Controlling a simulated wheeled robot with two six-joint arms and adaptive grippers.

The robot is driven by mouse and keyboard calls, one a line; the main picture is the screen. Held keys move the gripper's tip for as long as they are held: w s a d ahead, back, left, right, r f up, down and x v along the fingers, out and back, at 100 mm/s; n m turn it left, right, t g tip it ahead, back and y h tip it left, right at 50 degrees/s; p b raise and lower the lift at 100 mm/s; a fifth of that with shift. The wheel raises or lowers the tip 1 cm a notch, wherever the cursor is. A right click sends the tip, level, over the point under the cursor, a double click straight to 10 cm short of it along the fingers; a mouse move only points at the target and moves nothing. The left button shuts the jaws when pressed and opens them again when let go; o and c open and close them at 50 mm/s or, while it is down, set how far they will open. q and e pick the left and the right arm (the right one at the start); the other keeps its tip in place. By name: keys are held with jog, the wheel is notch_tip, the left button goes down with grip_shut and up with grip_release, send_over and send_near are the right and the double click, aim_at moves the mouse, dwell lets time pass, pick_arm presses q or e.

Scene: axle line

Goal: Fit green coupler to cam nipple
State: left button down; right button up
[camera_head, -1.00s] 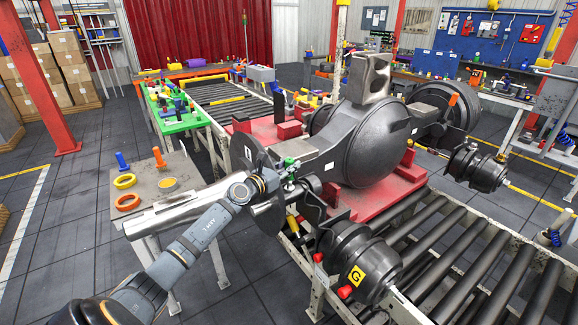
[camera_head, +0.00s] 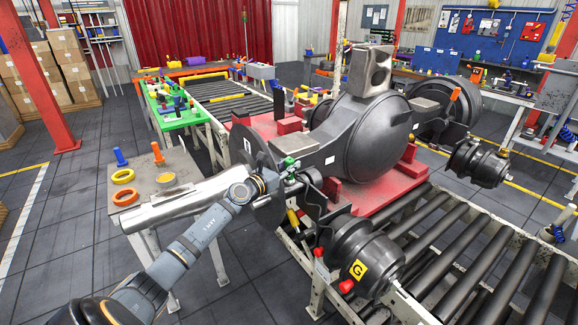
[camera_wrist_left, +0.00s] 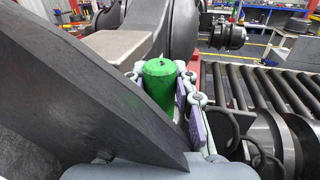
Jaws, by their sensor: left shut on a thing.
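My left gripper (camera_head: 285,174) is shut on the green coupler (camera_head: 288,161), a short green cylinder. In the left wrist view the coupler (camera_wrist_left: 158,85) stands upright between the two fingers, with its dark-centred top showing. The gripper is in the narrow space between the big dark disc (camera_head: 255,165) and the axle's black brake chamber (camera_head: 365,255) with the yellow G label. I cannot make out the cam nipple; the coupler's lower end is hidden by the gripper. I cannot tell whether the coupler touches anything below. My right gripper is not in view.
The axle housing (camera_head: 365,140) rests on a red cradle (camera_head: 395,190) over the roller conveyor (camera_head: 450,240). The dark disc rises close beside the gripper in the left wrist view (camera_wrist_left: 85,85). A small table (camera_head: 150,195) with orange and yellow rings stands left.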

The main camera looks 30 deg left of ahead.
pick_arm(q)
jog(key=shift+f+b, duration=0.45)
jog(key=shift+f, duration=0.05)
jog(key=c, duration=1)
grip_release()
notch_tip(320, 180, up, 10)
jog(key=shift+r, duration=0.1)
